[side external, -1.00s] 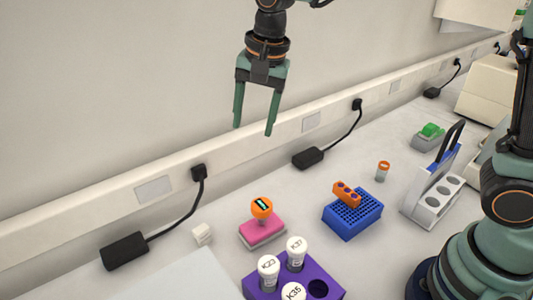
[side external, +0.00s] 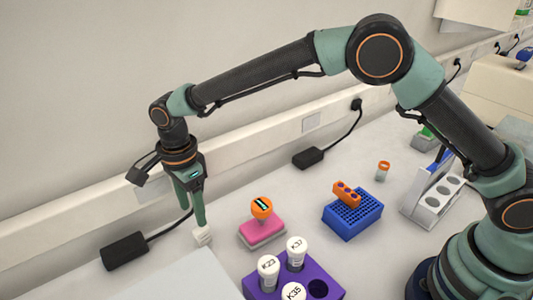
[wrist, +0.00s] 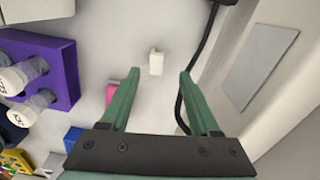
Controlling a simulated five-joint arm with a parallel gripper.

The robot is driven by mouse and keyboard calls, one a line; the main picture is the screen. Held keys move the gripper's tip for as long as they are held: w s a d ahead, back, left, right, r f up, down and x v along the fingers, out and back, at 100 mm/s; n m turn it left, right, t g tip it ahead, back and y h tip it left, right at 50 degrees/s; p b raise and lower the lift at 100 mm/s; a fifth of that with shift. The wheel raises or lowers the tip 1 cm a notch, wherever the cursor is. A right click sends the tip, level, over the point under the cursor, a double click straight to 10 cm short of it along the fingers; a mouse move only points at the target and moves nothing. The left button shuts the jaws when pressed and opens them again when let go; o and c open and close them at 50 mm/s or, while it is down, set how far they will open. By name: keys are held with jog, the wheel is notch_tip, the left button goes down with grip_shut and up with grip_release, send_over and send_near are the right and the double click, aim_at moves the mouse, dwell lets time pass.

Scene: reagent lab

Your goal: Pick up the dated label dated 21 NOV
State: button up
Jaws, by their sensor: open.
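No date reading 21 NOV is legible in either view. A small white block-like piece (side external: 202,235), which may be the dated label, lies on the bench left of the pink block. It also shows in the wrist view (wrist: 156,62), just beyond and roughly between my fingertips. My gripper (side external: 194,217) points down, with its fingertips close above or beside the white piece; I cannot tell whether they touch it. The wrist view shows my gripper (wrist: 159,74) with its fingers apart and nothing held between them.
A pink block (side external: 263,230) with an orange-topped item (side external: 261,207) stands right of the white piece. A purple rack (side external: 325,272) holds white-capped vials in front. A black adapter (side external: 124,250) with its cable lies left, near the wall. A blue rack (side external: 352,220) stands farther right.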

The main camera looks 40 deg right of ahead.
aim_at(202, 235)
jog(key=shift+s+d+f, duration=0.15)
jog(key=shift+f, duration=1.65)
jog(key=shift+s+d+f, duration=0.1)
jog(key=shift+d+f, duration=0.05)
jog(key=shift+f, duration=1.6)
grip_shut()
